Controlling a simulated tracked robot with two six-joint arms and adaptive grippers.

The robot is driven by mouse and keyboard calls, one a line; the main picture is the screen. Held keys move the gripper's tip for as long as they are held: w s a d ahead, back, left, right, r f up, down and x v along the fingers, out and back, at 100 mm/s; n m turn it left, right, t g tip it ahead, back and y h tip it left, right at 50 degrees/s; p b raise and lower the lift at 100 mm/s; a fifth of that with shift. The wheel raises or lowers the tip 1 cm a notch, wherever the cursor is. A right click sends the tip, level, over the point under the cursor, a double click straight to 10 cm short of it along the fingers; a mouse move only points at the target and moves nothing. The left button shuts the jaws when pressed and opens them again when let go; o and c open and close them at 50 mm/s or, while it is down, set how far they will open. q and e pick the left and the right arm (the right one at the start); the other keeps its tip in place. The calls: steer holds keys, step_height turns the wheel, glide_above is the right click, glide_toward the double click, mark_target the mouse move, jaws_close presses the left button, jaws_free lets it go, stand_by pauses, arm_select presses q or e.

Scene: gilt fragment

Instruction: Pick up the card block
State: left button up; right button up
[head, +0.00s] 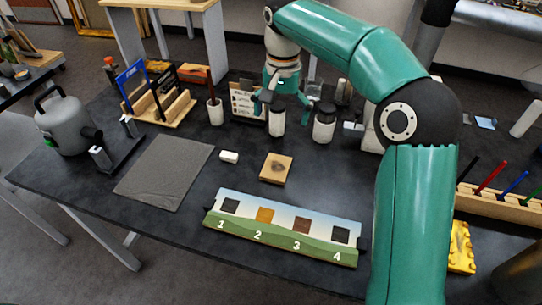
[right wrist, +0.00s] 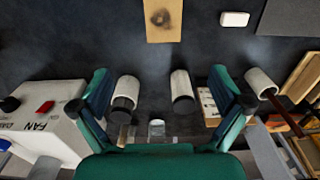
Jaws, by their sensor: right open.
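No block is plainly marked as the card block, so I cannot tell which thing it is. A tan square block with a dark smudge (head: 276,168) lies flat mid-table. It also shows at the top of the right wrist view (right wrist: 163,20). A small upright board with printed rows (head: 243,102) stands at the back, partly hidden by my gripper. My right gripper (head: 285,98) is over the back of the table, open and empty. In the right wrist view its fingers (right wrist: 160,104) are wide apart, with two dark-capped white bottles beyond them. My left gripper is out of view.
A numbered strip with swatches (head: 270,237) lies at the front. A grey mat (head: 165,172) and a white block (head: 229,157) are left of the tan block. Bottles (head: 324,123) and a cup of brushes (head: 215,112) stand at the back. A FAN box (right wrist: 38,120) is beside the gripper.

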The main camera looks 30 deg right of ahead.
steer(key=b, duration=0.1)
glide_above(277, 163)
steer(key=f, duration=1.1)
steer(key=shift+s+d+f, duration=0.2)
steer(key=shift+s+d, duration=0.05)
steer(key=shift+s, duration=0.15)
steer(key=shift+w+a+f+p, duration=0.1)
steer(key=shift+w+f+p, duration=0.1)
steer(key=shift+f, duration=1.15)
steer(key=shift+w+f+p, duration=0.1)
steer(key=shift+w+f, duration=0.05)
steer(key=shift+f, duration=1.15)
steer(key=c, duration=1.2)
steer(key=shift+w+r, duration=0.1)
